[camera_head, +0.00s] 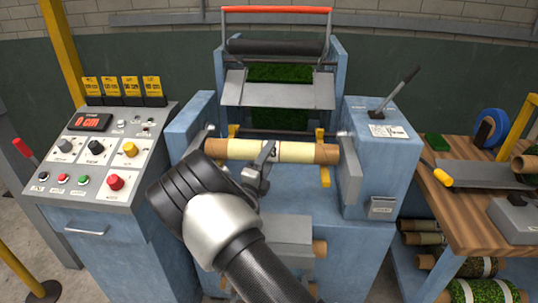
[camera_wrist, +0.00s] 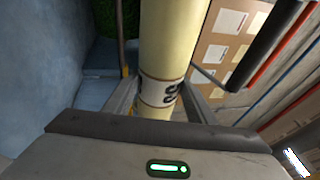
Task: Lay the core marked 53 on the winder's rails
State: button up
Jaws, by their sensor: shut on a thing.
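A cream core (camera_head: 235,149) with brown ends lies level across the front of the blue winder (camera_head: 210,125). My gripper (camera_head: 266,158) is shut on its middle. In the wrist view the core (camera_wrist: 172,40) runs between my fingers (camera_wrist: 160,98), and a white band shows dark digits, sideways and partly cut off, which I cannot read fully. The winder's yellow rails (camera_head: 325,176) show beside and below the core near its two ends. I cannot tell whether the core touches them.
A control panel (camera_head: 100,150) stands at the left, with a yellow post behind. A lever box (camera_head: 378,130) is at the winder's right. The wooden bench (camera_head: 455,212) at far right holds tools, with several rolls (camera_head: 470,266) below it. Another core (camera_head: 319,248) sits low on the winder.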

jog(key=o, duration=1.4)
jog(key=shift+o, duration=0.3)
jog(key=shift+f, duration=0.1)
